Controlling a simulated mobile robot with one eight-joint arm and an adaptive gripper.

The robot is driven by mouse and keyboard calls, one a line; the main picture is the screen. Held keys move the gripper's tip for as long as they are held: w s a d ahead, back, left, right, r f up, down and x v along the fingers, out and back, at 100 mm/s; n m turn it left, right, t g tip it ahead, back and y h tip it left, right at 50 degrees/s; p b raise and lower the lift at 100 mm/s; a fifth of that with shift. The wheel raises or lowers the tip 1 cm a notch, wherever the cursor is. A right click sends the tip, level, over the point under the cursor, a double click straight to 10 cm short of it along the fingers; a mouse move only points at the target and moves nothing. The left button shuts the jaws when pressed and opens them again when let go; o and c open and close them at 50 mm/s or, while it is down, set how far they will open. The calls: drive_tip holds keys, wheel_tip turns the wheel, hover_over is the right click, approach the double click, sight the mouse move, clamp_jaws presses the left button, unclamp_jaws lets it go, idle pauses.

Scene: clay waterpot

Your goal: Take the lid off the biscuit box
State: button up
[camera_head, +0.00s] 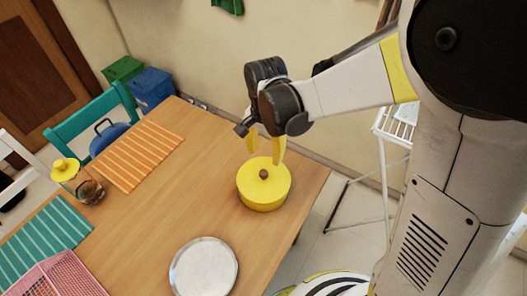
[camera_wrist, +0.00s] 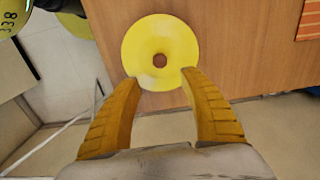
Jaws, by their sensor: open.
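The biscuit box (camera_head: 262,199) is a round yellow box on the wooden table, near its right edge. Its yellow lid (camera_head: 252,175) is on top, with a small brown knob (camera_head: 264,174) in the middle. The lid also shows from above in the wrist view (camera_wrist: 160,40), with the knob (camera_wrist: 159,60) at its centre. My gripper (camera_head: 265,158) has yellow fingers pointing down at the far side of the box, close to the lid. In the wrist view my gripper (camera_wrist: 160,75) is open and empty, its fingertips overlapping the lid's near edge. I cannot tell whether they touch it.
A round metal plate (camera_head: 204,268) lies at the table's front. An orange striped mat (camera_head: 138,155), a glass jar with a yellow lid (camera_head: 75,182), a teal mat (camera_head: 42,240) and a pink basket (camera_head: 58,278) are to the left. The table's middle (camera_head: 165,215) is clear.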

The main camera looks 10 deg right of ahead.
drive_tip(key=b, duration=0.2)
hover_over(264, 173)
wheel_tip(264, 173, down, 4)
drive_tip(key=shift+f, duration=0.2)
wheel_tip(264, 173, down, 6)
drive_tip(key=b, duration=0.3)
clamp_jaws()
